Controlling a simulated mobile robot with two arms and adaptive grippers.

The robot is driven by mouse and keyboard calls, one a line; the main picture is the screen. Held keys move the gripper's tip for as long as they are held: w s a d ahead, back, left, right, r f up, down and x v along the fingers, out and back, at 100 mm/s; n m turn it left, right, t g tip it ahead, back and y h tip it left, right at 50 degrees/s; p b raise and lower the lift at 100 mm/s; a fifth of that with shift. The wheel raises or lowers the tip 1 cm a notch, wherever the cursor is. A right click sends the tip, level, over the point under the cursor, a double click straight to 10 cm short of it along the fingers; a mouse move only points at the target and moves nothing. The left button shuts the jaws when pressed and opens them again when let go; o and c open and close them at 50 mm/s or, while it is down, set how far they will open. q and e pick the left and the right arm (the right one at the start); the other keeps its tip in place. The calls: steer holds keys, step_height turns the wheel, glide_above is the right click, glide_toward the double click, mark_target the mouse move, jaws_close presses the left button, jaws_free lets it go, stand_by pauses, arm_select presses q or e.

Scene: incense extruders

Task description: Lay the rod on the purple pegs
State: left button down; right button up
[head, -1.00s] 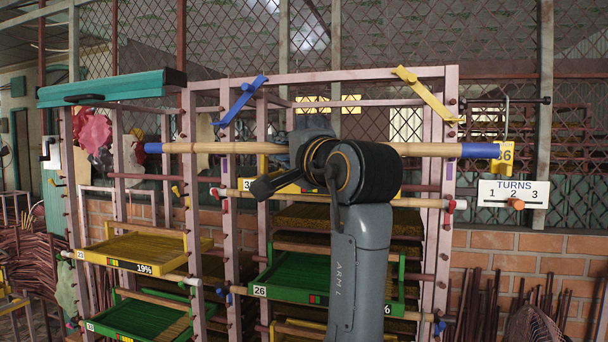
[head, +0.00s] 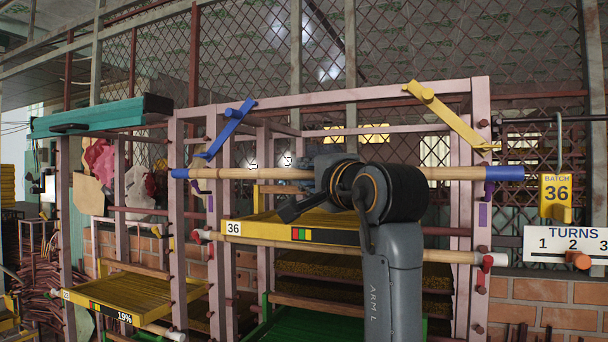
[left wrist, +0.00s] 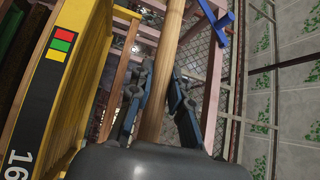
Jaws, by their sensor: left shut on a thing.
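A long wooden rod (head: 440,173) with blue ends lies level across the front of the pink rack (head: 480,120). My left gripper (head: 322,172) is shut on the rod near its middle; its two fingers (left wrist: 155,105) flank the rod in the left wrist view. A purple peg (head: 489,190) shows at the right post, just under the rod's right blue end. Another small purple peg (head: 197,187) shows at the left post, just under the rod near its left end. I cannot tell whether the rod touches either peg. My right gripper is not in view.
A yellow tray (head: 265,230) marked 36 sits on a pale bar below the rod. A blue arm (head: 228,130) and a yellow arm (head: 445,115) slant above it. A batch tag (head: 556,197) and a turns board (head: 540,245) are at the right.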

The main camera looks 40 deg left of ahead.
arm_select(q)
steer(key=shift+a+r, duration=0.1)
steer(key=shift+r, duration=0.2)
steer(key=shift+w+a+r+p, duration=0.3)
steer(key=shift+w+p, duration=0.1)
steer(key=shift+p, duration=0.35)
steer(key=w, duration=0.1)
steer(key=w+f, duration=0.1)
steer(key=w, duration=0.1)
steer(key=w+a+f, duration=0.1)
steer(key=shift+w+f, duration=0.2)
steer(key=shift+w, duration=0.1)
steer(key=shift+w+f, duration=0.2)
steer(key=shift+f, duration=0.35)
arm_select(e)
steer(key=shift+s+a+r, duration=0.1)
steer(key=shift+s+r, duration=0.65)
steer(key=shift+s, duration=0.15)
arm_select(q)
steer(key=shift+s, duration=0.1)
steer(key=c, duration=1.6)
jaws_free()
steer(key=shift+c, duration=0.2)
steer(key=o, duration=0.8)
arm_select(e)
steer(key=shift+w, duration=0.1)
